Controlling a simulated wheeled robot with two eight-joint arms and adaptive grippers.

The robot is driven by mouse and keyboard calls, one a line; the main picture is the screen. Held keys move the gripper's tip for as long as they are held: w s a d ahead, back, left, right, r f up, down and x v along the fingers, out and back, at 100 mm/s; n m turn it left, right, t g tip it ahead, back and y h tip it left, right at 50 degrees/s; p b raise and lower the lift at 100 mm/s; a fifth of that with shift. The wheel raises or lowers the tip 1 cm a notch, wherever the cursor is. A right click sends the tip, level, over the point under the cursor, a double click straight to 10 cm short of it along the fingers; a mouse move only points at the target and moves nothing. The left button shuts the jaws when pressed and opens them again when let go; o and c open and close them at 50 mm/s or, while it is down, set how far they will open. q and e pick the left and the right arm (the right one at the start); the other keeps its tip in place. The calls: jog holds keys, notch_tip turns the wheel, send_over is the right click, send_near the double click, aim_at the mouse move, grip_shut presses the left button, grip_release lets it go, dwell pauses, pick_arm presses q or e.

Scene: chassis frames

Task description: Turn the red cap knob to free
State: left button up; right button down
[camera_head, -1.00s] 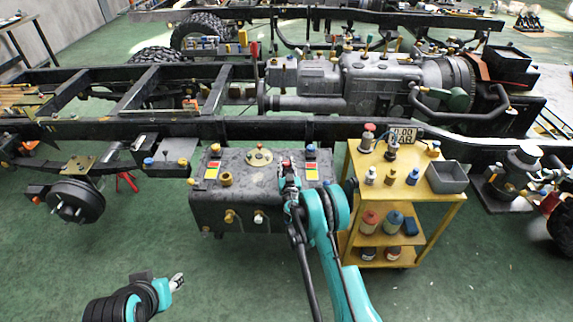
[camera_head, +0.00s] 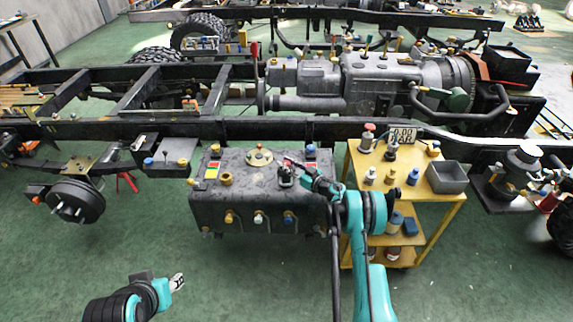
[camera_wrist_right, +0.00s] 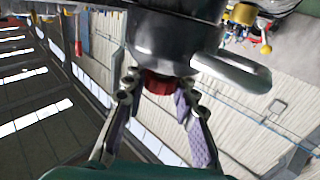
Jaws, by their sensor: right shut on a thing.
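The red cap knob (camera_wrist_right: 158,84) shows in the right wrist view as a small red band under a dark round body with a silver lever (camera_wrist_right: 232,72). My right gripper (camera_wrist_right: 158,96) has one finger on each side of it and is shut on it. In the head view my right gripper (camera_head: 287,173) is over the right part of the grey tank (camera_head: 255,195), and it hides the knob there. My left gripper (camera_head: 177,281) is low at the left over the green floor, away from the tank. Its jaws are too small to judge.
The tank top also bears a round gauge plate (camera_head: 259,157) and a brass cap (camera_head: 225,178). A yellow cart (camera_head: 440,205) with bottles and a grey bin (camera_head: 447,177) stands close on the right. A black chassis rail (camera_head: 230,129) runs behind. The floor in front is clear.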

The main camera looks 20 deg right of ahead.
aim_at(286, 163)
jog(key=shift+n+g+y, duration=0.3)
jog(key=shift+n+y, duration=0.1)
jog(key=shift+y, duration=0.1)
jog(key=c, duration=1.2)
grip_release()
jog(key=shift+r, duration=0.1)
notch_tip(286, 163, up, 10)
jog(key=shift+f, duration=0.1)
